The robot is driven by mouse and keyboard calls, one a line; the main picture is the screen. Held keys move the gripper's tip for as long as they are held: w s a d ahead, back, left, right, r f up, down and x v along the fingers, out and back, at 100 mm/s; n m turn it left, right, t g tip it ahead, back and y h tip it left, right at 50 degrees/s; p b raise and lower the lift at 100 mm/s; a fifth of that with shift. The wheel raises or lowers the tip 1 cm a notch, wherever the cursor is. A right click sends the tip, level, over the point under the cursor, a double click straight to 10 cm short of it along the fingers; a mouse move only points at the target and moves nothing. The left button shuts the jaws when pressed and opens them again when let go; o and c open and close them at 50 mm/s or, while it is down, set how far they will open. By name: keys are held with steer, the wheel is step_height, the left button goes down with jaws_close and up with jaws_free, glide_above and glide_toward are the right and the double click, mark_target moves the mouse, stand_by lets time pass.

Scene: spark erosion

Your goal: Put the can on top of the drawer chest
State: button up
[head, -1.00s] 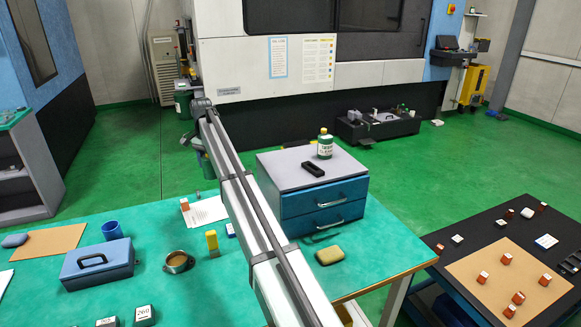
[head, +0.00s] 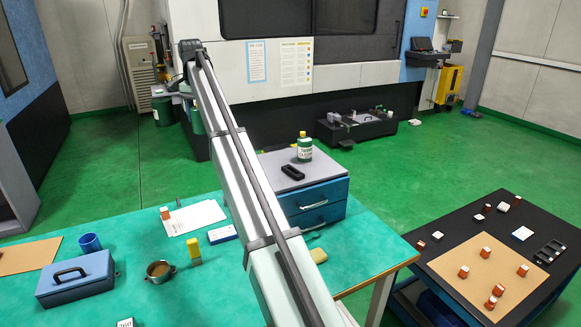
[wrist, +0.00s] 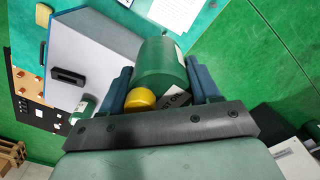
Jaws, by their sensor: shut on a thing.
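The can is green with a yellow cap and a pale label. In the wrist view the can (wrist: 160,62) is between the blue fingers of my gripper (wrist: 160,84), which is shut on it. In the head view the can (head: 197,121) is small and partly hidden by my arm, beyond the table. The drawer chest (head: 318,200) is blue with a grey top and stands on the green table, right of my arm. In the wrist view the chest (wrist: 98,50) is left of the held can, which is apart from it.
On the chest top are a green bottle (head: 304,148) with a yellow cap and a black tray (head: 292,172); the front and left of that top look clear.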

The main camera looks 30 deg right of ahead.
steer(key=s+d, duration=0.4)
steer(key=d, duration=0.6)
steer(key=s+d, duration=0.4)
steer(key=d, duration=0.6)
steer(key=shift+w+d+f, duration=0.1)
steer(key=shift+d+f, duration=0.05)
steer(key=shift+f, duration=3.6)
steer(key=shift+w+d+f, duration=0.1)
steer(key=shift+f, duration=3.65)
steer(key=shift+f, duration=0.1)
steer(key=o, duration=1.2)
steer(key=shift+o, duration=0.2)
step_height(320, 180, up, 12)
